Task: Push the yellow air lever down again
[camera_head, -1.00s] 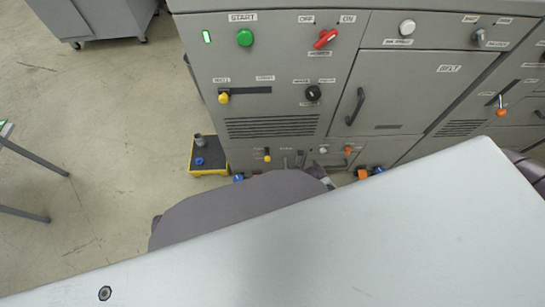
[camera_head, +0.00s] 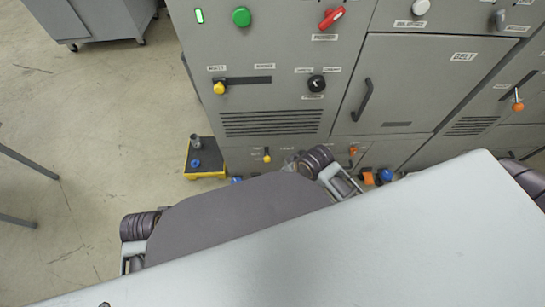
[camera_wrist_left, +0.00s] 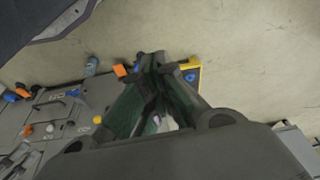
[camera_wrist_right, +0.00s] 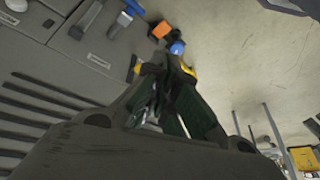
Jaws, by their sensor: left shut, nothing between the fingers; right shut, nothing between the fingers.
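A small yellow knob (camera_head: 267,155) sits on the low panel of the grey machine in the head view. A larger yellow knob (camera_head: 220,88) stands at the left end of a black horizontal slot above it. The labels are too small to tell which is the air lever. My left gripper (camera_wrist_left: 155,58) is shut and empty in the left wrist view, with a yellow knob (camera_wrist_left: 98,120) left of it and apart. My right gripper (camera_wrist_right: 172,64) is shut and empty in the right wrist view. A yellow lever end (camera_wrist_right: 136,65) shows just left of its fingertips; contact cannot be told.
A yellow-edged black tray (camera_head: 205,172) with a blue item stands on the floor left of the machine. Orange (camera_head: 368,179) and blue (camera_head: 385,175) parts are low at the machine's right. Open floor (camera_head: 90,110) lies left.

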